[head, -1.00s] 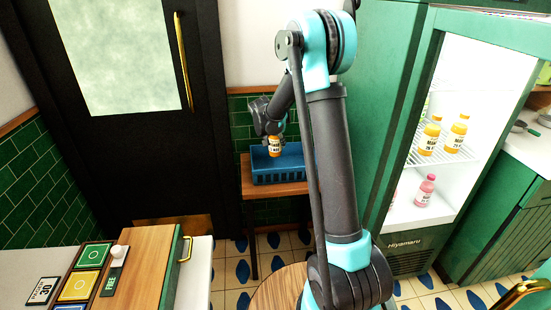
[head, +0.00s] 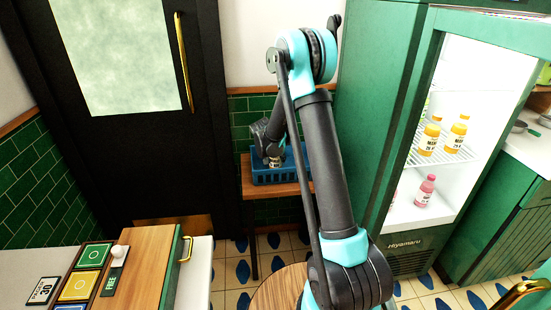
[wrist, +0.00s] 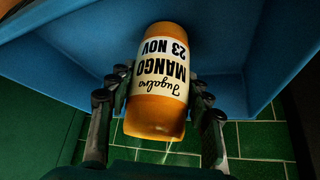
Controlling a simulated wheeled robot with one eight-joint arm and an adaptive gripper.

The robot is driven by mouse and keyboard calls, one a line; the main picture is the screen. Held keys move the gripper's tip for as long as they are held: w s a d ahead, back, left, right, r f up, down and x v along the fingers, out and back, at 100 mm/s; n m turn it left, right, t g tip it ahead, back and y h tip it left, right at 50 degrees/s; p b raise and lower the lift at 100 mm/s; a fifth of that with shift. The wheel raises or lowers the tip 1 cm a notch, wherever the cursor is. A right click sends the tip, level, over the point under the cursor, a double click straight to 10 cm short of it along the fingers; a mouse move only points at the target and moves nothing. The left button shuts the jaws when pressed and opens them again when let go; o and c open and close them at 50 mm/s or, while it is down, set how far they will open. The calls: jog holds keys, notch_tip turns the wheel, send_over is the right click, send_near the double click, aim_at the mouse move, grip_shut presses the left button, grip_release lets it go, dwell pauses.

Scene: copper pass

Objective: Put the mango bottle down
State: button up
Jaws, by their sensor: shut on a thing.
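The mango bottle (wrist: 158,108) is orange with a white label reading "MANGO 23 NOV", upside down in the wrist view. My gripper (wrist: 158,85) is shut on it, with one finger on each side. In the head view my gripper (head: 273,157) is down at the blue crate (head: 278,178), and the bottle is mostly hidden there by my gripper and the crate. In the wrist view the crate's blue wall (wrist: 75,45) lies behind and around the bottle. I cannot tell whether the bottle touches the crate's floor.
The crate stands on a small wooden table (head: 252,190) against green tiles. An open-looking fridge (head: 405,235) at the right holds orange bottles (head: 430,138) and a pink bottle (head: 425,190). A wooden counter (head: 145,265) with a brass handle is at front left.

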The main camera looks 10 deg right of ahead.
jog(key=o, duration=1.5)
jog(key=v, duration=1.2)
jog(key=s+d+r+n+g+y, duration=0.1)
jog(key=s+d+n, duration=0.35)
jog(key=s, duration=1.15)
jog(key=s+d+f, duration=0.1)
jog(key=s, duration=0.5)
jog(key=s+d+f+n+y, duration=0.1)
jog(key=s+f, duration=0.1)
jog(key=s, duration=0.5)
jog(key=s+d+f+y, duration=0.1)
jog(key=s, duration=0.6)
jog(key=shift+d+f+n+g, duration=0.2)
jog(key=shift+f+n+g, duration=0.1)
jog(key=shift+f, duration=0.1)
